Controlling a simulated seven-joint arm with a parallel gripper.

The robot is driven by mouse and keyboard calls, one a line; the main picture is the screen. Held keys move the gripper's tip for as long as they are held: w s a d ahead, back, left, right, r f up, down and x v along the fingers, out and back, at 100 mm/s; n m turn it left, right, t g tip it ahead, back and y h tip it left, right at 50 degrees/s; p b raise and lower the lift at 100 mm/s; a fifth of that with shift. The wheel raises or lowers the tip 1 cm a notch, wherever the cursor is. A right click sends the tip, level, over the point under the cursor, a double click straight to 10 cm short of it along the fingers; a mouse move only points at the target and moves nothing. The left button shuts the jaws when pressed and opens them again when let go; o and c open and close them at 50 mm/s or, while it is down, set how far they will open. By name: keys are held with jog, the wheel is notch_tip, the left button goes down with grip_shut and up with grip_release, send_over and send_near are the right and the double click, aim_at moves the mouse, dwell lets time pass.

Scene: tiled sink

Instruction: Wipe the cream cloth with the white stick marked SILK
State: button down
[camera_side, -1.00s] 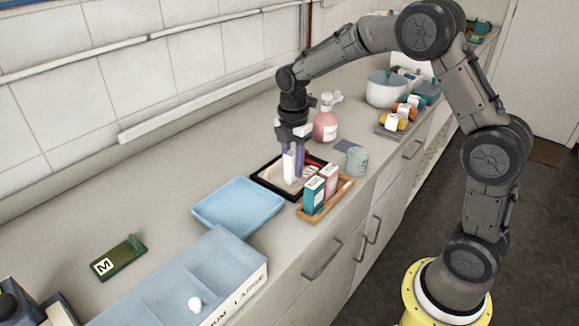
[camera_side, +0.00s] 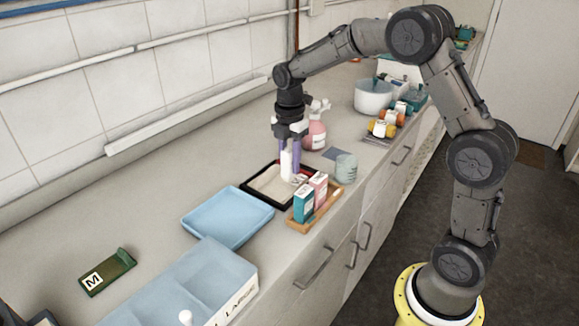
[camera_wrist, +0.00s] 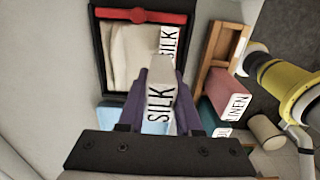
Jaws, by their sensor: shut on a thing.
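My gripper (camera_side: 290,168) is shut on the white stick marked SILK (camera_wrist: 159,108), held upright between purple fingers. The stick (camera_side: 286,165) stands over the right part of the cream cloth (camera_side: 264,181). The cloth lies in a black-edged tray (camera_side: 252,195). In the wrist view the cloth (camera_wrist: 127,50) is partly hidden by the stick and fingers, and a second SILK label (camera_wrist: 168,40) shows beside it. I cannot tell whether the stick's lower end touches the cloth.
A wooden holder (camera_side: 329,205) with a teal box (camera_side: 303,206) and a pink box (camera_side: 319,186) stands close in front of the tray. A blue tray (camera_side: 228,218) lies to the left. A pink bottle (camera_side: 316,135) and a pale green cup (camera_side: 346,167) stand behind and to the right.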

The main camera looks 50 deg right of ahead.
aim_at(290, 148)
jog(key=shift+r, duration=2.1)
jog(key=shift+r, duration=0.15)
jog(key=shift+r, duration=1.35)
